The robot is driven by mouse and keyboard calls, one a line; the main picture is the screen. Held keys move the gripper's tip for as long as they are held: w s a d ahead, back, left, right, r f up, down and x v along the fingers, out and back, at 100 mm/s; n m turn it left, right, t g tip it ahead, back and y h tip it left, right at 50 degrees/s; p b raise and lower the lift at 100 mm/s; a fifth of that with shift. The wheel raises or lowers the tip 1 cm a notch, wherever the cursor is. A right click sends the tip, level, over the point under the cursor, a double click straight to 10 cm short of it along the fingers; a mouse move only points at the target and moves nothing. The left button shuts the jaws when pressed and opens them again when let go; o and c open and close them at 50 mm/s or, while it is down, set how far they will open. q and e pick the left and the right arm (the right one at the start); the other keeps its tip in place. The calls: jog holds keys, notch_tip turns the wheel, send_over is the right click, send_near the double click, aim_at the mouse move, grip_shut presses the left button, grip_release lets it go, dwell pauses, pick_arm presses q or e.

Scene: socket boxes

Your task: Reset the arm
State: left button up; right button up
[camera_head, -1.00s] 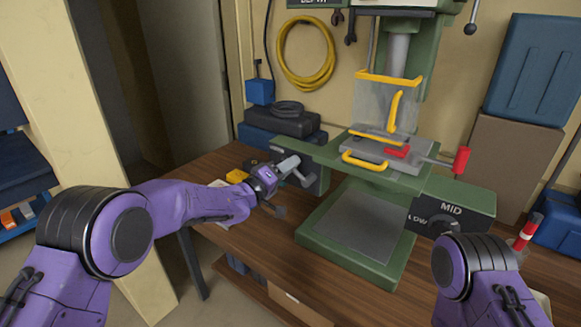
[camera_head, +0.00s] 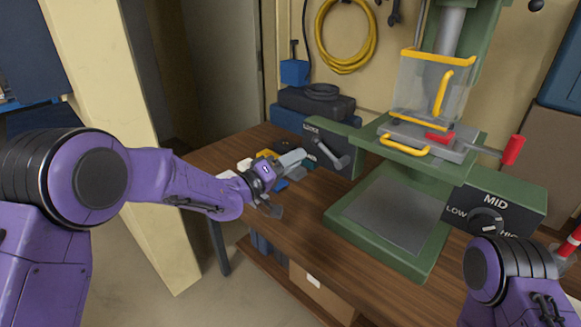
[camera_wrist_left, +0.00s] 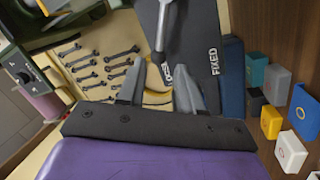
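My left gripper (camera_head: 294,160) reaches in over the left part of the bench, with its arm from the left edge. In the left wrist view its two grey fingers (camera_wrist_left: 158,90) stand apart with nothing held between them. The grey lever (camera_head: 333,156) on the dark LOOSE/FIXED panel (camera_head: 322,142) is just right of the gripper in the head view. In the wrist view the lever (camera_wrist_left: 163,30) hangs beyond the fingers, apart from them as far as I can tell. My right arm shows at the lower right; its gripper is out of view.
The green press (camera_head: 400,255) stands right of my left gripper, with a yellow-edged clear guard (camera_head: 430,85) and a MID dial (camera_head: 486,221). Several small coloured socket boxes (camera_wrist_left: 271,121) lie near the gripper. A beige post (camera_head: 115,130) stands at left.

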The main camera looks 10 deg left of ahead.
pick_arm(q)
jog(key=shift+s+a+f, duration=0.1)
jog(key=shift+s+a, duration=0.35)
jog(key=s+a+f+n+y, duration=0.1)
jog(key=s+a+f+y, duration=0.3)
jog(key=f, duration=0.5)
jog(key=s+a+f+n+g+y, duration=0.1)
jog(key=s+a+f+y, duration=0.35)
jog(key=f, duration=0.35)
jog(key=s+a+f+n+y, duration=0.1)
jog(key=s+a+f+y, duration=0.35)
jog(key=f, duration=0.45)
jog(key=s+a+f+g+y, duration=0.1)
jog(key=s+a+f+g, duration=0.2)
jog(key=s, duration=0.7)
jog(key=s+a+f+g+y, duration=0.1)
jog(key=s+a+f+g, duration=0.2)
jog(key=s+f, duration=0.3)
jog(key=s+a+f+n+g+y, duration=0.1)
jog(key=s+f, duration=0.4)
jog(key=s, duration=1)
jog(key=a+g+y, duration=0.1)
jog(key=a+g, duration=0.1)
jog(key=shift+f+g, duration=0.3)
jog(key=shift+f, duration=0.05)
